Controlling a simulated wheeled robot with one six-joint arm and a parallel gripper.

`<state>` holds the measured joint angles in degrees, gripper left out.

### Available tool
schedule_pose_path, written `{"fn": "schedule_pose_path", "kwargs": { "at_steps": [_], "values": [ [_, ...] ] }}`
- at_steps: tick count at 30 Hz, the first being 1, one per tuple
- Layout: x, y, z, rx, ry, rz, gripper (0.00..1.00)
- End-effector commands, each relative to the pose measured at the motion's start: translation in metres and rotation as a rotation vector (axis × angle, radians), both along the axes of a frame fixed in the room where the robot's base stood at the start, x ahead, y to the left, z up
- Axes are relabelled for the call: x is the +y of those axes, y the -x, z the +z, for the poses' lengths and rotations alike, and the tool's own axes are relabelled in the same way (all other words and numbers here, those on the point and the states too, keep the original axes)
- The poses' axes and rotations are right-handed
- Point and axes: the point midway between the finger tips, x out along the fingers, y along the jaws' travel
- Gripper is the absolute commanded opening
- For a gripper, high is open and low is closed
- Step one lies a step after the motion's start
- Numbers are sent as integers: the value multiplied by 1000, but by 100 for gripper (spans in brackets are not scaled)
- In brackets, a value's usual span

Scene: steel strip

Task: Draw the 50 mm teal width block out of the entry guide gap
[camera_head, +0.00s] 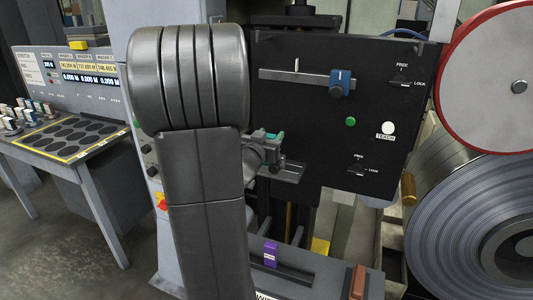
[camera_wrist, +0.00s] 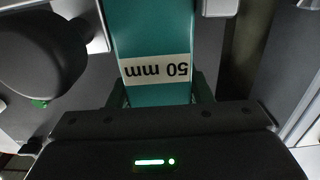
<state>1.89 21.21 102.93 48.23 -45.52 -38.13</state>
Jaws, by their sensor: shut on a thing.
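The teal width block (camera_wrist: 152,35) fills the top middle of the wrist view, with its white "50 mm" label upside down. Light grey guide parts stand on its left (camera_wrist: 98,43) and right (camera_wrist: 220,7), so its far end is still between them; I cannot tell how deep. My gripper (camera_wrist: 158,92) is shut on the near end of the block, one dark finger on each side. In the head view my arm hides most of the gripper, and only a small teal patch of the block (camera_head: 280,137) shows beside it.
A black panel (camera_head: 330,130) with a slider and switches stands behind the gripper. A steel coil (camera_head: 460,215) and a red-rimmed disc (camera_head: 485,80) are at right. A purple block (camera_head: 270,253) and a brown block (camera_head: 357,282) stand low in front. A rack table (camera_head: 70,137) is at left.

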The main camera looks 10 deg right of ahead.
Motion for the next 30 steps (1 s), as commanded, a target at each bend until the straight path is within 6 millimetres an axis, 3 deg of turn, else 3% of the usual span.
{"fn": "schedule_pose_path", "kwargs": {
  "at_steps": [30],
  "values": [
    [0, 0, 65, -1, 0, 0, 13]
  ]
}}
